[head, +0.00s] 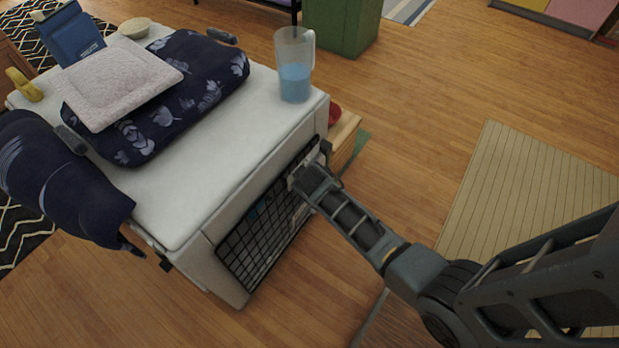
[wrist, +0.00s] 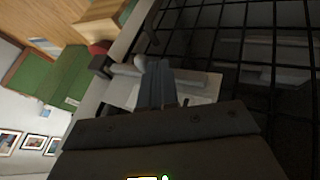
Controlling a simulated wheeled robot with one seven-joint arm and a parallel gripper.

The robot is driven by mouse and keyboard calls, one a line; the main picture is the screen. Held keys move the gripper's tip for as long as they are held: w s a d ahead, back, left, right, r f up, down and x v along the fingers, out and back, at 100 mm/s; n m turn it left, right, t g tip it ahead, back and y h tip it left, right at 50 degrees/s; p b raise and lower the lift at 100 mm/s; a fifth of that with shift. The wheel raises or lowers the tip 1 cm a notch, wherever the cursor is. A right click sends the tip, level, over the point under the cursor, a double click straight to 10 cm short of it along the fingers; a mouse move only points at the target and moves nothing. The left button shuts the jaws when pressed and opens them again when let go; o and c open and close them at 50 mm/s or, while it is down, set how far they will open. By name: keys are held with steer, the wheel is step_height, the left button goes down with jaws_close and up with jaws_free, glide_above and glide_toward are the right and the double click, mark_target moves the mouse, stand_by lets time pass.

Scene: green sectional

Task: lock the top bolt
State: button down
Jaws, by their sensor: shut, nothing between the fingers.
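A white pet crate (head: 195,225) stands on the floor with a black wire-grid door (head: 250,248) on its near right side. The wire grid fills the upper right of the wrist view (wrist: 245,35). The top bolt shows in the wrist view as a pale plate (wrist: 207,91) with a grey bar and knob at the door's edge. My gripper (head: 301,176) is at the door's upper right part. In the wrist view my shut fingers (wrist: 157,82) are close in front of the bolt and partly hide it. Whether they touch it I cannot tell.
On the crate top lie a dark leaf-patterned cushion (head: 208,75), a pale pad (head: 120,88) and a pitcher of blue liquid (head: 294,83). A wooden box (head: 345,138) stands close beyond the crate. A green bin (head: 340,25) stands farther back.

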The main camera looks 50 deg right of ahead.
steer(key=shift+d, duration=2.4)
steer(key=p+v, duration=0.2)
steer(key=v, duration=0.5)
steer(key=shift+a+r, duration=0.25)
steer(key=shift+r, duration=0.05)
steer(key=shift+s, duration=0.2)
